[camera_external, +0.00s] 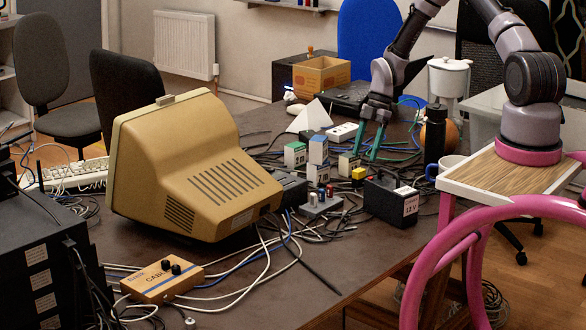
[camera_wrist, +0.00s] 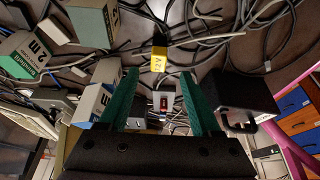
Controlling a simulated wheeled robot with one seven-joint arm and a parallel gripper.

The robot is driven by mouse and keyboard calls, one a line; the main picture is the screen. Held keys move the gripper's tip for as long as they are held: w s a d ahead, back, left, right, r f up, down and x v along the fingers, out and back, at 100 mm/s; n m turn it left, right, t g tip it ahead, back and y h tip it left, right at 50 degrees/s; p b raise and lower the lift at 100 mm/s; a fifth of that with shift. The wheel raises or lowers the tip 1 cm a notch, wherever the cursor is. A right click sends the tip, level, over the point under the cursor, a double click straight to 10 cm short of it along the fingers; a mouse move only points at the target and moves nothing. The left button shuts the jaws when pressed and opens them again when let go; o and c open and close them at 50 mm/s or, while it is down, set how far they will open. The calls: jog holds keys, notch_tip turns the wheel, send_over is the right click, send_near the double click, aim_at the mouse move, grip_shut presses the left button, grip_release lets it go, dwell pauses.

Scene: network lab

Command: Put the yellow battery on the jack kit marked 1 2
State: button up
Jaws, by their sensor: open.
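The yellow battery (camera_external: 358,175) is a small block with a dark top, on the table between the small labelled boxes and a black box. In the wrist view it (camera_wrist: 159,60) shows beyond my fingertips, with "V" legible on its face. My gripper (camera_external: 367,152) points down over the table behind the battery; its two green fingers are apart and hold nothing. In the wrist view the fingers (camera_wrist: 158,98) frame a small pale thing with a red part. A low grey box with several jack posts (camera_external: 319,207) stands left of the battery, possibly the jack kit; no "1 2" is readable on it.
A black box marked 12 V (camera_external: 391,202) stands right of the battery. Small green and blue labelled boxes (camera_external: 295,155) crowd its left. A beige monitor (camera_external: 190,165) fills the left of the table. Loose cables cover much of the surface. A dark bottle (camera_external: 435,134) stands behind the black box.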

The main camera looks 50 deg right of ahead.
aim_at(360, 169)
jog(key=x, duration=0.7)
jog(key=shift+w+f, duration=0.1)
jog(key=shift+f, duration=0.3)
grip_shut()
